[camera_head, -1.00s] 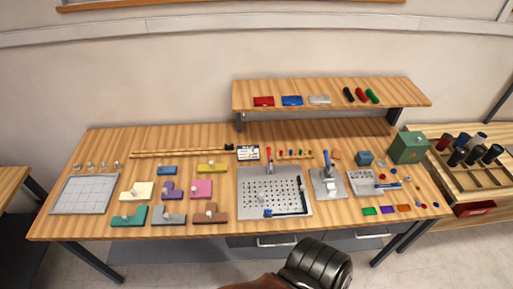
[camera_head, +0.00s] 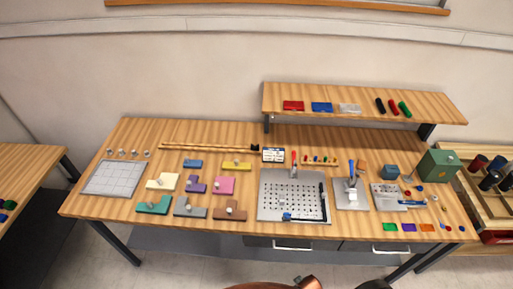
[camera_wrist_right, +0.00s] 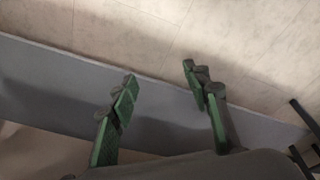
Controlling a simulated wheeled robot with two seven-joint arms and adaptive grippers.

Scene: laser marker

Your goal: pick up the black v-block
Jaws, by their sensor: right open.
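A small black block (camera_head: 255,147), which looks like the black v-block, sits at the right end of a long wooden strip (camera_head: 205,147) toward the back of the workbench (camera_head: 100,195). It is too small to make out its groove. My right gripper (camera_wrist_right: 160,80) is open and empty in the right wrist view, with green pads on its fingers. It hangs over a grey surface and the tiled floor, away from the block. The black block is not in the right wrist view. My left gripper is not in view.
A perforated metal plate (camera_head: 292,208) with black bars lies mid-bench. Coloured shaped blocks lie left of it, including a pink one (camera_head: 224,185). A raised shelf (camera_head: 350,97) stands at the back right. A green box (camera_head: 438,165) stands at the right end.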

